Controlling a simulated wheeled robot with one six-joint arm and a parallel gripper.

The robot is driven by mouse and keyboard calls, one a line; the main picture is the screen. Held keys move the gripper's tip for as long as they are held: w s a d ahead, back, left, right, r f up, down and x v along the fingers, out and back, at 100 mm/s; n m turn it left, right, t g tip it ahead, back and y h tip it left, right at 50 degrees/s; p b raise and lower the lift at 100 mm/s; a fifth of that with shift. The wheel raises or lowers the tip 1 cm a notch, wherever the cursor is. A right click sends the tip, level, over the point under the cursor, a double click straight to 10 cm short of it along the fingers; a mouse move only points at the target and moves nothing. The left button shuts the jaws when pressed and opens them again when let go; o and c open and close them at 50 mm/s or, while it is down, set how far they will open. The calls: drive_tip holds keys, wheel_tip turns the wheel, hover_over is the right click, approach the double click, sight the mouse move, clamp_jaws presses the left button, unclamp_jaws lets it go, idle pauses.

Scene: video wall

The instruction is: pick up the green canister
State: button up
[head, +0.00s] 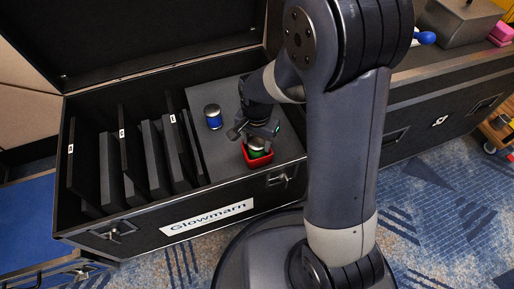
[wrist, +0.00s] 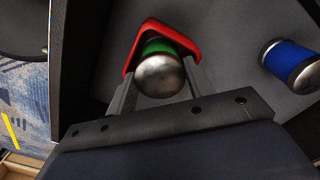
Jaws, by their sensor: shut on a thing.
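The green canister (head: 257,153) has a silver domed lid and a green body. It stands within a red holder (head: 246,160) on the grey panel at the right of the open black case. My gripper (head: 257,142) reaches down from above and is shut on the canister, one finger on each side. In the wrist view the canister (wrist: 160,74) sits between the fingers, with the red holder (wrist: 137,46) around its far side. Its lower part is hidden by the holder and lid.
A blue canister (head: 213,117) with a silver lid stands on the grey panel, left of my gripper; it also shows in the wrist view (wrist: 290,62). Several dark upright panels (head: 142,150) fill the case's left part. The case's raised lid (head: 130,35) stands behind.

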drive_tip(key=c, duration=0.4)
drive_tip(key=shift+o, duration=0.2)
